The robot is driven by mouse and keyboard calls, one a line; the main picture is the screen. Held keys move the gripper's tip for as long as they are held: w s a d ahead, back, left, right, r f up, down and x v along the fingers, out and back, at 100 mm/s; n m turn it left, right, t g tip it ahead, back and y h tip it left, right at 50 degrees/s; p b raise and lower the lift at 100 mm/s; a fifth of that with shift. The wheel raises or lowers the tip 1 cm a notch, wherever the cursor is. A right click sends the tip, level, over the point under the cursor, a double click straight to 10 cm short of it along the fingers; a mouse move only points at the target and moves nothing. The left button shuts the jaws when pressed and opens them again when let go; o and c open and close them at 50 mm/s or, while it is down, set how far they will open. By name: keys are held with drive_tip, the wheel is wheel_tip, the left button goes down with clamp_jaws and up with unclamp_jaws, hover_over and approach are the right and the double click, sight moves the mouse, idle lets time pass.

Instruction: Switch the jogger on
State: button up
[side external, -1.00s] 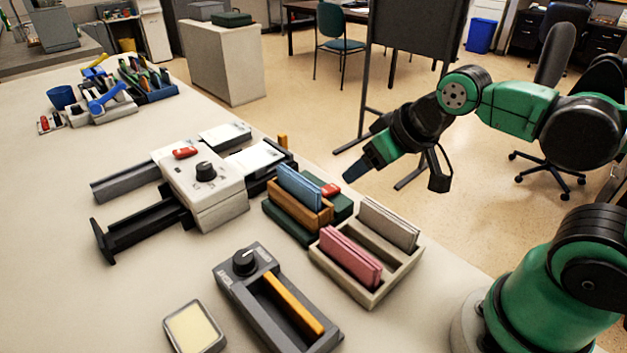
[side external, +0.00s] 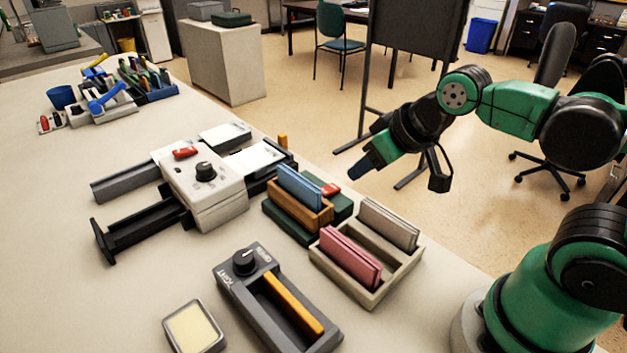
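The jogger appears to be the dark green base (side external: 283,222) carrying an orange-brown wooden holder (side external: 301,215) with blue cards (side external: 299,187) standing in it. A red switch (side external: 330,190) sits on the base's right part, behind the holder; whether it is on or off I cannot tell. My gripper (side external: 398,178) is open and empty, its two fingers wide apart. It hangs in the air to the right of and above the jogger, not touching anything.
A beige tray (side external: 372,299) with pink and grey cards stands close beside the jogger. A pale machine (side external: 205,190) with a black knob and red part is left. A grey dial unit (side external: 237,290) and a yellow pad (side external: 194,327) are in front. The left front tabletop is clear.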

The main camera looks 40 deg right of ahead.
clamp_jaws()
idle(1.4)
